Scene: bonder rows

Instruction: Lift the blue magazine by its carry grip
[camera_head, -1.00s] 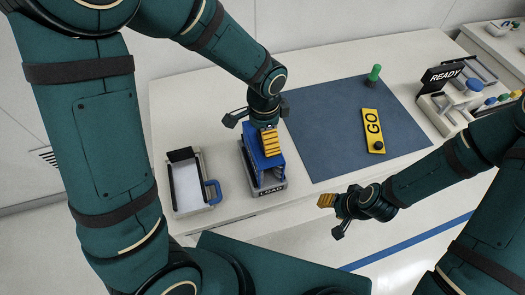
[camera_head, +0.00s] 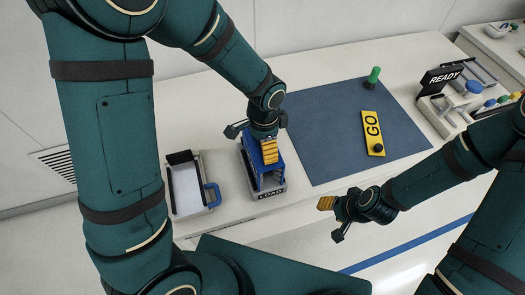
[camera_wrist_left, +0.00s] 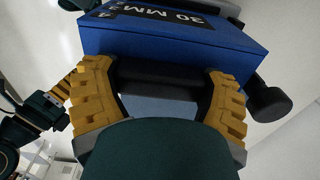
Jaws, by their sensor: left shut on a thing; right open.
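The blue magazine (camera_head: 256,158) is at the LOAD station (camera_head: 270,192), left of the mat. I cannot tell whether it touches the station or hangs just above it. My left gripper (camera_head: 269,151) is over it, shut on its carry grip. In the left wrist view, the yellow fingers (camera_wrist_left: 162,85) stand at both ends of the dark carry grip (camera_wrist_left: 160,74), beside the blue magazine (camera_wrist_left: 180,40) with its "30 MM" label. My right gripper (camera_head: 326,203) is open and empty in front of the table edge.
A white tray with a blue handle (camera_head: 211,193) stands left of the station. The dark blue mat (camera_head: 325,130) holds a yellow GO plate (camera_head: 372,130) and a green peg (camera_head: 374,74). A READY sign (camera_head: 443,78) stands at the right.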

